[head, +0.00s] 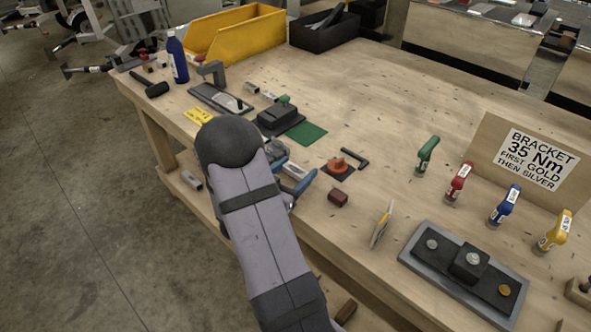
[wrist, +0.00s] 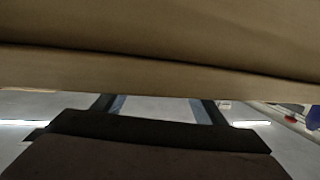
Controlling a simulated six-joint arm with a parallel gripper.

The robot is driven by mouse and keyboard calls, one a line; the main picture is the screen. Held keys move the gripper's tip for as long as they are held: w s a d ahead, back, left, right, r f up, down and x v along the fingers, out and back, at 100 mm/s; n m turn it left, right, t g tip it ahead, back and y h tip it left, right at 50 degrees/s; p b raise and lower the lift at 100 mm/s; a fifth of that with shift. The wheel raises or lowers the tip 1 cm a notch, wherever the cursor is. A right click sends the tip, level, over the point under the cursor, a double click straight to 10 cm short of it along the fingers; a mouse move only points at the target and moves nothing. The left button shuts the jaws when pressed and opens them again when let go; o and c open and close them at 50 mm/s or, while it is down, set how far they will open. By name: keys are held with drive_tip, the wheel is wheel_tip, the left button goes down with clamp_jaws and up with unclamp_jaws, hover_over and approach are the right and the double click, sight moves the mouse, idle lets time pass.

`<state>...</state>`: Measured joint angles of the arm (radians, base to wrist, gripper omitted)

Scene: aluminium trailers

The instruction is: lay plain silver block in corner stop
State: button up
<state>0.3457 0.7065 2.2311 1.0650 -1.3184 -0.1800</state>
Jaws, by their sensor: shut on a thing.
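My gripper (head: 290,178) is at the bench's near edge in the head view, partly hidden by my own arm. In the wrist view its two fingers (wrist: 155,105) stand apart, their ends cut off by a broad brown wooden surface. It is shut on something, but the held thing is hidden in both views. Small silver blocks (head: 252,88) (head: 270,96) lie on the bench beyond the arm; I cannot tell whether either is plain.
A dark red block (head: 338,196) lies right of the gripper. A green mat (head: 306,132) and a dark vise-like fixture (head: 278,118) are beyond it. A bracket plate (head: 462,268) and several coloured-handled tools (head: 428,155) stand right. The bench middle is mostly clear.

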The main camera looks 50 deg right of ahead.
drive_tip(key=shift+f, duration=0.25)
drive_tip(key=shift+f+b, duration=0.1)
drive_tip(key=shift+b, duration=0.2)
drive_tip(key=o, duration=1.1)
drive_tip(key=shift+o, duration=0.2)
drive_tip(key=shift+b+v, duration=0.8)
drive_tip(key=shift+v, duration=2.9)
